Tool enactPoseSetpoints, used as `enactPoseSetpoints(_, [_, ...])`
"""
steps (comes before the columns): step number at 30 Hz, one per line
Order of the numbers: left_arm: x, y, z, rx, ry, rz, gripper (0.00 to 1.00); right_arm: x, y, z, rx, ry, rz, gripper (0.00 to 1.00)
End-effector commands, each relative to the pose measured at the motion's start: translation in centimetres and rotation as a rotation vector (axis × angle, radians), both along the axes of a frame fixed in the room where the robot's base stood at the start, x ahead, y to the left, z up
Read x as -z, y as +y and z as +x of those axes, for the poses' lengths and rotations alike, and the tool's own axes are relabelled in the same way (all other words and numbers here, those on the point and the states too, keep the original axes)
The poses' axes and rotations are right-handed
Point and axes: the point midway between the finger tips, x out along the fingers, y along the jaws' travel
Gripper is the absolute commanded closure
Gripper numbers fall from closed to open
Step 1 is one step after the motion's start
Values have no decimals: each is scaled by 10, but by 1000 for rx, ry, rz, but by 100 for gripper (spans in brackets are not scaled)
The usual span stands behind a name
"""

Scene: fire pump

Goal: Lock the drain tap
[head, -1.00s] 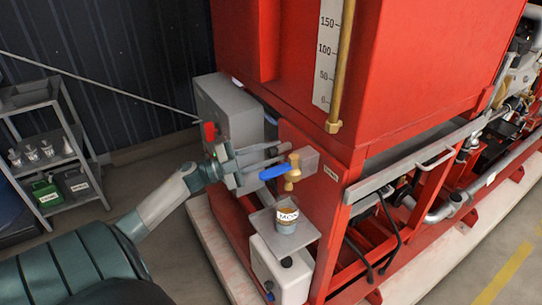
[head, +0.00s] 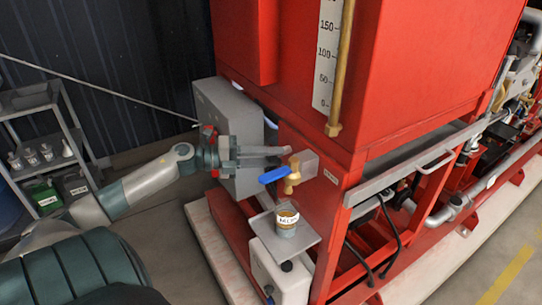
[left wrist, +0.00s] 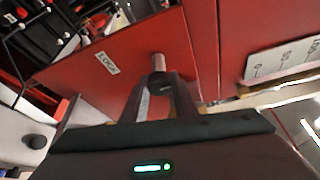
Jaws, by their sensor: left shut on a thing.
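The drain tap (head: 292,183) is brass with a blue lever (head: 274,175). It sticks out from the red panel of the pump frame in the head view, and its lever points left. My left gripper (head: 286,155) reaches in from the left, just above the lever, with its fingertips at the top of the tap. It is shut on the tap's upper part, though the fingers hide the contact. My right gripper is out of view.
A small cup (head: 287,221) stands on a grey tray (head: 308,240) below the tap, above a white canister (head: 280,275). A grey box (head: 226,120) is behind my gripper. A shelf (head: 30,100) with bottles stands at left. Open floor lies between.

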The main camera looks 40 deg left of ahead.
Motion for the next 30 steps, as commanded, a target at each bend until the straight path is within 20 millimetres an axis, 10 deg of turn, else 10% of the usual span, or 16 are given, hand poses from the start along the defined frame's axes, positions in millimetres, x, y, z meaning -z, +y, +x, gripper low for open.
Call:
enactPoseSetpoints(17, [2,-1,-1,1,-10,45,97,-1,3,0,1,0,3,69])
enactPoseSetpoints(18, [2,-1,-1,1,-10,45,67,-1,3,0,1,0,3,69])
enactPoseSetpoints(20, [2,-1,-1,2,-11,45,56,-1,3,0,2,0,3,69])
enactPoseSetpoints(30, [1,0,-1,1,-11,43,56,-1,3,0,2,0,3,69])
